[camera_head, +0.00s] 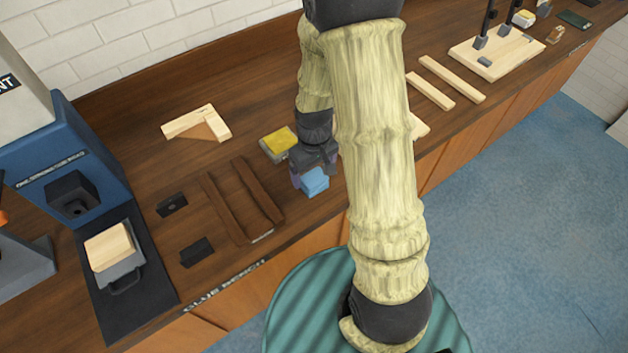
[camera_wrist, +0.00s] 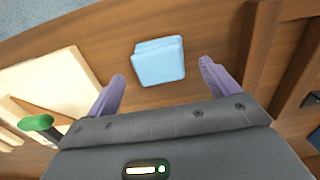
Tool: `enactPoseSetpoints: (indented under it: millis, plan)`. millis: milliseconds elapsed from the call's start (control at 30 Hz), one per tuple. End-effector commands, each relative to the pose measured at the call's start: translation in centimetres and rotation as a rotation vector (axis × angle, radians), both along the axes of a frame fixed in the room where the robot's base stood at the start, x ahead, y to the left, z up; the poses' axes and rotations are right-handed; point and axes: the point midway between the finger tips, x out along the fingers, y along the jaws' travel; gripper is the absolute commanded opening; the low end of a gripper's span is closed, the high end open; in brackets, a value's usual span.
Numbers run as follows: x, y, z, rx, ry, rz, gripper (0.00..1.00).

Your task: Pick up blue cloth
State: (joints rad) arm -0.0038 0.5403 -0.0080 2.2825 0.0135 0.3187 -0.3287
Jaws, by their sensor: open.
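The blue cloth (camera_head: 314,182) is a small folded light-blue stack on the wooden bench, near its front edge. In the wrist view the cloth (camera_wrist: 159,61) lies ahead of my gripper (camera_wrist: 159,82), roughly centred between its two purple fingers. The fingers are apart and do not touch the cloth in that view.
A yellow-topped block (camera_head: 279,142) sits just behind my gripper. A dark wooden rail fixture (camera_head: 240,200) lies to the left. Pale wood pieces (camera_wrist: 45,90) lie left of the gripper in the wrist view. A blue machine (camera_head: 70,165) stands at the far left.

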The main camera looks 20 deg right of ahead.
Motion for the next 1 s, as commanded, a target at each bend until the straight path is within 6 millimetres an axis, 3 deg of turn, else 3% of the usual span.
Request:
enactPoseSetpoints:
  millis: [400, 933, 1000]
  plan:
    - [0.0, 0.0, -4.1, 0.0, 0.001, 0.001, 0.87]
    - [0.1, 0.0, -4.2, 0.0, 0.0, 0.001, 0.87]
    - [0.1, 0.0, -4.2, 0.0, 0.0, 0.001, 0.76]
